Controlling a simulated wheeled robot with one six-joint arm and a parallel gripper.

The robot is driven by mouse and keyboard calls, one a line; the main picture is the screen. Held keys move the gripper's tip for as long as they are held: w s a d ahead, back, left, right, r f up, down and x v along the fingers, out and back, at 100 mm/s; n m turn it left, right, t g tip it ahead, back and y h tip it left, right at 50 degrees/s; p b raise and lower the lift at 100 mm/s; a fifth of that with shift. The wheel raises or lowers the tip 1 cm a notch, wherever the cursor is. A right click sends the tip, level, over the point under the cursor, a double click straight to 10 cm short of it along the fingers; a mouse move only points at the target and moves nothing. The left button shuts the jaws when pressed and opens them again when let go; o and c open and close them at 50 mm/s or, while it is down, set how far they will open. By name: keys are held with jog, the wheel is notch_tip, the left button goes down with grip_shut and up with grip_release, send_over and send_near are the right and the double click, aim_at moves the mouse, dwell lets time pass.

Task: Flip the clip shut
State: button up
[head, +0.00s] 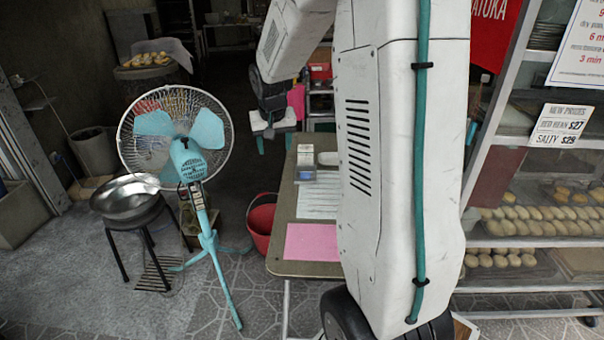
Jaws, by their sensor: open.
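I cannot make out a clip anywhere in the head view; it is either too small to tell or hidden. A teal standing fan (190,160) with a round wire guard stands on the left, its motor housing facing me. My gripper (274,147) hangs at the end of my arm, pointing down, right of the fan and above and behind the table. Its two teal fingers are apart, with nothing visible between them. It looks clear of the fan guard.
A table (280,255) with a pink sheet (312,242), papers and a small box (306,160) stands centre. A red bucket (262,222) is beside it. A metal wok (130,197) sits on a stool at left. Bun shelves (545,245) stand at right. My arm hides the middle.

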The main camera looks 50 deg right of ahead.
jog(key=w+d+f+m, duration=0.1)
jog(key=w+d+f, duration=0.2)
jog(key=d+f, duration=0.5)
jog(key=m, duration=0.2)
send_near(305, 176)
jog(key=shift+h, duration=0.5)
jog(key=x, duration=0.7)
jog(key=shift+a+f, duration=0.3)
jog(key=shift+f, duration=0.1)
jog(key=c, duration=1)
